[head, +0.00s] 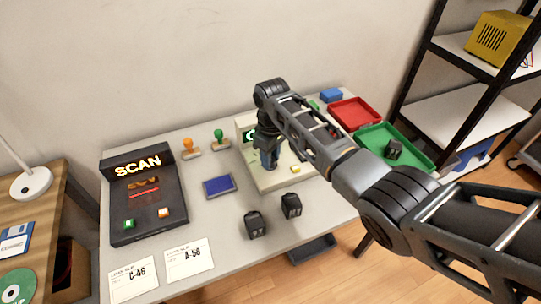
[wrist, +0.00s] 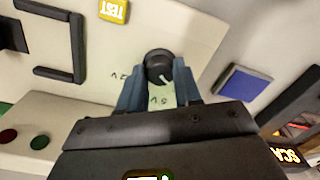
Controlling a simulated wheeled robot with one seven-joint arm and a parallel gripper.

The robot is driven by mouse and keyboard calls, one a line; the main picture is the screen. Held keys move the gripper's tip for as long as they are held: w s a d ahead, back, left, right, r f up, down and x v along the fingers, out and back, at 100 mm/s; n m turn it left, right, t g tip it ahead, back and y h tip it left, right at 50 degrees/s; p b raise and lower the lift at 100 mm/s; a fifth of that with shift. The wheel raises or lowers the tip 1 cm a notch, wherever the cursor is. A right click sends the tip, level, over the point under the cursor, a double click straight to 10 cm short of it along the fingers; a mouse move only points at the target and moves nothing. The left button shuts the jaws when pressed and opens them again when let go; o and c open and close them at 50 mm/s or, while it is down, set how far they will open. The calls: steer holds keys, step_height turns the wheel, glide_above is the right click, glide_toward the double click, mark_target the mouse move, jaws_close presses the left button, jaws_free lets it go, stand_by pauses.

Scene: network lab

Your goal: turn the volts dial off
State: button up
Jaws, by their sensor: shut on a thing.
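The volts dial (wrist: 158,64) is a round dark knob with a white pointer line on the cream tester panel (wrist: 90,47). In the wrist view the pointer slants toward the lower right. Part of a printed mark shows just below the dial, and another to its lower left; other marks are hidden. My gripper (wrist: 158,82) has its blue-grey fingers on either side of the dial, shut on it. In the head view my gripper (head: 268,153) reaches down onto the tester (head: 270,182) and hides the dial. A yellow TEST button (wrist: 113,10) sits on the same panel.
A black SCAN unit (head: 145,195) stands at the left. A blue pad (head: 219,186), an orange stamp (head: 189,148) and a green stamp (head: 219,138) lie between. A red tray (head: 354,113) and green tray (head: 425,158) are at right.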

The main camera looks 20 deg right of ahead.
steer(key=shift+n, duration=0.8)
steer(key=o, duration=1)
steer(key=shift+o, duration=0.2)
steer(key=shift+d+r, duration=0.1)
steer(key=shift+r, duration=3.8)
